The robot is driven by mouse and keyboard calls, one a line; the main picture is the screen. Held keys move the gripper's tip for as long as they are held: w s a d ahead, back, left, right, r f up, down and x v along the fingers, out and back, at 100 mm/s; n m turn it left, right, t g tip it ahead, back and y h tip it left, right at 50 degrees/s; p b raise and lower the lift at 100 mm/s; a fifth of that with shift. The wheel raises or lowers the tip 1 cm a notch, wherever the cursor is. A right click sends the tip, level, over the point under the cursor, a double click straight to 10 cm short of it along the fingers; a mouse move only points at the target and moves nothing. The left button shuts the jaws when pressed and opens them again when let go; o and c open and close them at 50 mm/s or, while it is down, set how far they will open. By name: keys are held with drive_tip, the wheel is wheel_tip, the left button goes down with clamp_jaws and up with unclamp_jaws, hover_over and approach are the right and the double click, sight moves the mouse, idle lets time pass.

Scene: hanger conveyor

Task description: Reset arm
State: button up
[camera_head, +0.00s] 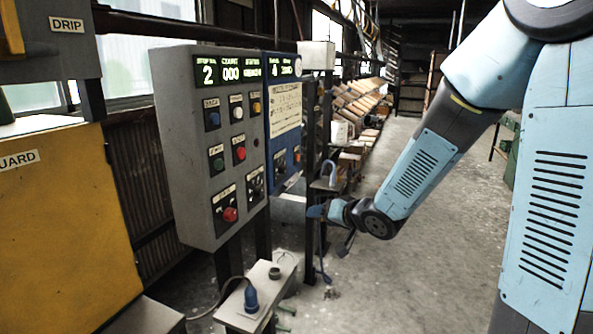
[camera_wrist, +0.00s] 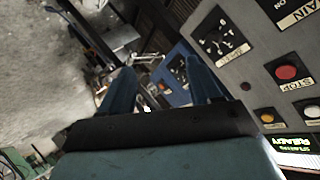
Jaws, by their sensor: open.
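My gripper (camera_head: 318,211) is at the end of my light-blue arm, which reaches down and left from the upper right in the head view. It is in front of and to the right of the grey control panel (camera_head: 185,150), apart from it. In the wrist view my gripper (camera_wrist: 163,78) has two blue fingers spread apart, with nothing between them. The wrist view also shows the panel (camera_wrist: 255,70) at the right, with a red button and a lit green display.
A blue panel (camera_head: 284,165) stands behind the grey one. A yellow guard (camera_head: 60,240) fills the left. The concrete floor (camera_head: 410,240) is clear at centre right.

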drive_tip(key=s+d+r+h, duration=0.8)
drive_tip(key=d+r, duration=0.1)
drive_tip(key=d, duration=0.4)
drive_tip(key=s+d+r+g, duration=0.1)
drive_tip(key=s+r+g, duration=0.1)
drive_tip(key=s, duration=0.7)
drive_tip(key=s+d+r+g, duration=0.2)
drive_tip(key=s, duration=0.7)
drive_tip(key=shift+g+y, duration=0.3)
drive_tip(key=shift+y, duration=0.1)
